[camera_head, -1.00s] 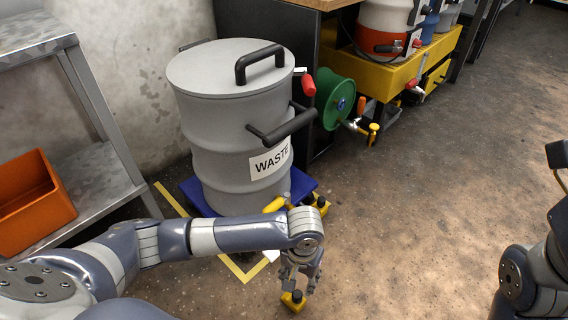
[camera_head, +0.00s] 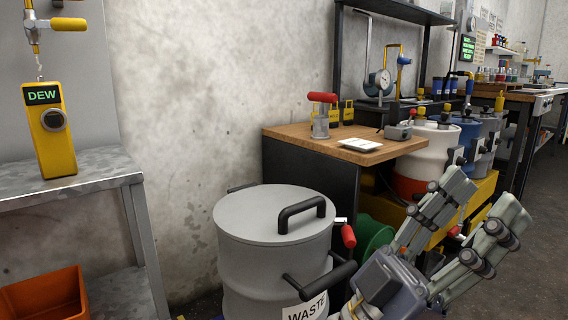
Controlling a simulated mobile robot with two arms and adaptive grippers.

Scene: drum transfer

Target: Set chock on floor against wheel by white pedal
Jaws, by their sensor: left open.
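The grey waste drum (camera_head: 275,245) stands at the lower middle, its lower part cut off by the picture edge. The chock, the wheel and the white pedal are out of view below. My left gripper (camera_head: 482,204) is raised at the lower right, to the right of the drum. Its two fingers are spread and point up and right, with nothing visible between them. My right gripper is not in view.
A wooden-topped bench (camera_head: 345,148) stands behind the drum. White and blue drums are in a yellow tray (camera_head: 484,190) beyond my gripper. A metal shelf (camera_head: 85,170) at left holds a yellow DEW meter (camera_head: 52,140) above an orange bin (camera_head: 48,298).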

